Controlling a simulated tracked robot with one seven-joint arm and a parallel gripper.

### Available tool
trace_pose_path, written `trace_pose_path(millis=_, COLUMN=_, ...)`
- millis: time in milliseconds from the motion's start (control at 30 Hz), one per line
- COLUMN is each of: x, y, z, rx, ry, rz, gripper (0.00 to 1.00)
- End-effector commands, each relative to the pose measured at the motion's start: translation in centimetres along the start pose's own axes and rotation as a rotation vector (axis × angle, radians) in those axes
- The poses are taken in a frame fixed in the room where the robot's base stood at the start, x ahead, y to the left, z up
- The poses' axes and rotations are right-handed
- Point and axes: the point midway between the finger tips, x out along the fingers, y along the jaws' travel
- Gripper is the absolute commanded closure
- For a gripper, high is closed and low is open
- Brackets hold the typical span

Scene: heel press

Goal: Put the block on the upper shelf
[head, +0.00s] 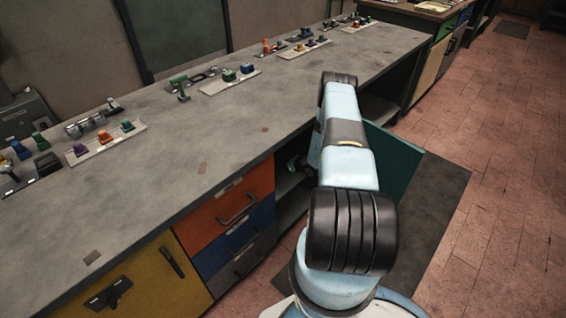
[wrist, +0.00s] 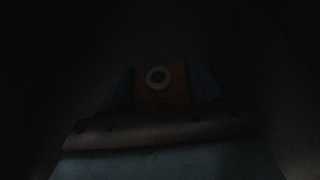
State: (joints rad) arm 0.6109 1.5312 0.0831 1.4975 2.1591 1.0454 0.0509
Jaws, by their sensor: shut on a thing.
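In the wrist view, a dark orange-red block (wrist: 176,97) with a pale ring on its face sits between the two fingers of my gripper (wrist: 160,88). The gripper is shut on it. The wrist view is very dark, so what surrounds the block is hard to make out. In the head view, my arm reaches down to the open cabinet under the counter, and the block is hidden. A shelf board (head: 287,184) shows inside the cabinet, left of my arm. I cannot tell whether the block touches a shelf.
A teal cabinet door (head: 398,170) stands open right of my arm. Orange (head: 232,203) and blue (head: 237,240) drawers are to the left. The grey counter (head: 200,140) above holds trays of small parts at its back. The tiled floor (head: 500,150) at right is clear.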

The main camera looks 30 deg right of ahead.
Motion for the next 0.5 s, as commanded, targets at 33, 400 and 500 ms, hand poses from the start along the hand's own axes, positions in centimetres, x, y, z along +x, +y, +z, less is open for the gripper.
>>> trace_pose_path(millis=33, x=0.22, y=0.04, z=-0.53, rx=0.0, ry=0.0, rz=0.0, gripper=0.75)
trace_pose_path(millis=400, x=0.39, y=0.01, z=-0.88, rx=0.0, ry=-0.001, rz=0.0, gripper=0.75)
trace_pose_path(millis=500, x=0.38, y=0.04, z=-0.87, rx=0.0, ry=0.0, rz=0.0, gripper=0.27)
